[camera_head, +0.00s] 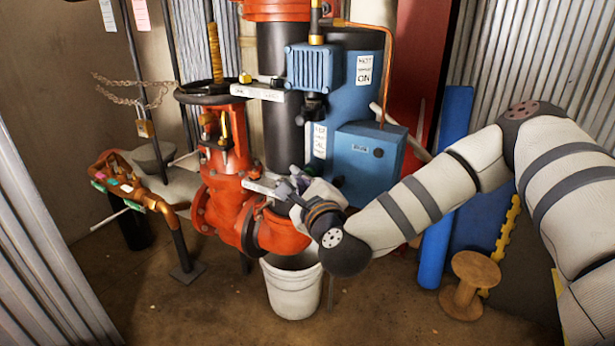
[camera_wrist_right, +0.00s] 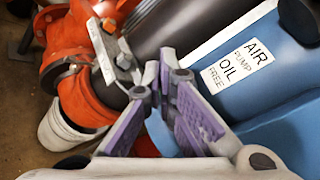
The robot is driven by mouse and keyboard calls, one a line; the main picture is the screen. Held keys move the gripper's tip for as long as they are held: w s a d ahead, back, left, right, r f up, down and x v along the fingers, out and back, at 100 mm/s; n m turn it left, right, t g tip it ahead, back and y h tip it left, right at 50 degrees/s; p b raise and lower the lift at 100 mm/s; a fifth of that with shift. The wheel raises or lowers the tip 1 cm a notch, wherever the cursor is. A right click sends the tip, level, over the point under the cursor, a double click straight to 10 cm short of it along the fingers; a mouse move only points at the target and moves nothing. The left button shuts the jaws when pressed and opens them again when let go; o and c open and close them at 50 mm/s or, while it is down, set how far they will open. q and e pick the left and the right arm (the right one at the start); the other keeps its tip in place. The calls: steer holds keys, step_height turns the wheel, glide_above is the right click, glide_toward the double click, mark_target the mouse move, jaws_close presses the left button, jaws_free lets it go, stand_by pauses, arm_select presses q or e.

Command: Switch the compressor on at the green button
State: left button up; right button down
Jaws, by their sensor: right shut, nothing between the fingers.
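The compressor is a blue machine with a tall tank (camera_head: 363,85) and a box (camera_head: 368,163) on its front in the head view. A small dark round knob or button (camera_head: 378,152) is on the box face. I see no clearly green button in either view. My right gripper (camera_head: 290,187) is shut and empty, in front of the red pipework and left of the box. In the right wrist view its purple-padded fingers (camera_wrist_right: 165,85) are close to the blue body (camera_wrist_right: 265,75) labelled "AIR PUMP OIL FREE". I cannot tell whether they touch anything. My left gripper is out of view.
A red valve and pipe (camera_head: 225,195) with a black handwheel (camera_head: 212,93) stand left of the compressor. A white bucket (camera_head: 292,290) is below. A blue roll (camera_head: 437,235) and wooden spool (camera_head: 468,285) stand right. Open floor lies in front.

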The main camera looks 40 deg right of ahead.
steer(key=shift+w+d, duration=0.1)
steer(key=shift+d, duration=0.1)
steer(key=s+a, duration=0.2)
steer(key=a, duration=0.4)
steer(key=shift+s+a, duration=0.15)
steer(key=shift+s, duration=0.2)
stand_by(0.3)
